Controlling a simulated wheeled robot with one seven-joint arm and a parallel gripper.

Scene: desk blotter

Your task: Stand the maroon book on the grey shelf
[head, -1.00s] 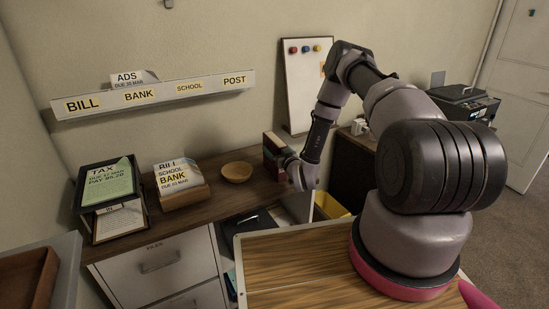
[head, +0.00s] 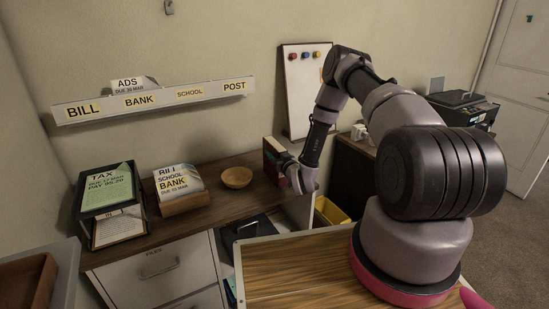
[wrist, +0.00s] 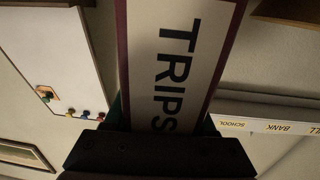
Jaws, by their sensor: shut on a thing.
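The maroon book (wrist: 122,60) fills the middle of the wrist view, its pale spine label reading TRIPS. My gripper (wrist: 150,150) is shut on it at the lower edge of that view. In the head view my gripper (head: 292,170) is beside maroon and green upright book shapes (head: 272,155) at the desk's right end. Green also shows behind the gripper in the wrist view; I cannot tell whether it is a separate book. I cannot tell whether the maroon book touches the desk. A pale grey wall shelf (head: 155,105) carries yellow labels; it also shows in the wrist view (wrist: 275,112).
On the wooden desk (head: 215,205) are a paper tray (head: 110,200), a stack of cards (head: 180,185) and a wooden bowl (head: 237,177). A whiteboard (head: 305,95) stands behind my arm. A yellow bin (head: 330,212) is below at right.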

